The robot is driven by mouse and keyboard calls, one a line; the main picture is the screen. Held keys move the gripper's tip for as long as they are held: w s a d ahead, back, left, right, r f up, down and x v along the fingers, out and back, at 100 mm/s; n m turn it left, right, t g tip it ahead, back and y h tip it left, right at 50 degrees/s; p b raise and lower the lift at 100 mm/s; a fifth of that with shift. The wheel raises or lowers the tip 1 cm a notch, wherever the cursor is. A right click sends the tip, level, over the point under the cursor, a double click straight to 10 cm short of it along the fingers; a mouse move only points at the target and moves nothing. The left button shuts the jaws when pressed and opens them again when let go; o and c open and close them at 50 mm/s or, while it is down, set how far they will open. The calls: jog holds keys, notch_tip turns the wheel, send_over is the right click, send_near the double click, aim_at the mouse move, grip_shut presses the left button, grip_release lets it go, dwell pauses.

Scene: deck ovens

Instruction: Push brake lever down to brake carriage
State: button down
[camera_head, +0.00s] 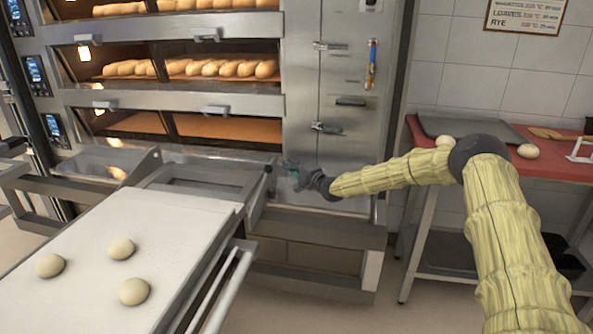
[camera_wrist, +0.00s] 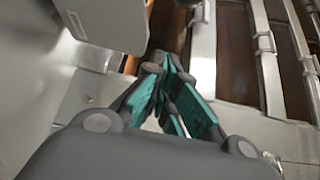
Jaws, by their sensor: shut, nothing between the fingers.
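The carriage (camera_head: 190,222) has a pale flat bed with three round dough pieces on it and stands in front of the deck oven. A small dark upright part, which looks like the brake lever (camera_head: 270,168), is at the right far corner of the carriage. Its exact tilt is too small to tell. My gripper (camera_head: 288,166) is just right of this part, and I cannot tell whether they touch. In the wrist view my gripper (camera_wrist: 167,72) has its green-padded fingers together with nothing between them. A dark rounded thing at the top edge there may be the lever knob.
The deck oven (camera_head: 300,75) with loaves inside rises behind the carriage. A rail (camera_head: 225,290) runs along the carriage's right side. A red-topped table (camera_head: 480,163) with a tray and dough stands at right. Open floor lies between carriage and table.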

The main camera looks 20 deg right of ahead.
aim_at(270, 182)
jog(key=shift+w+a, duration=0.2)
jog(key=shift+a, duration=1.9)
jog(key=shift+a, duration=0.1)
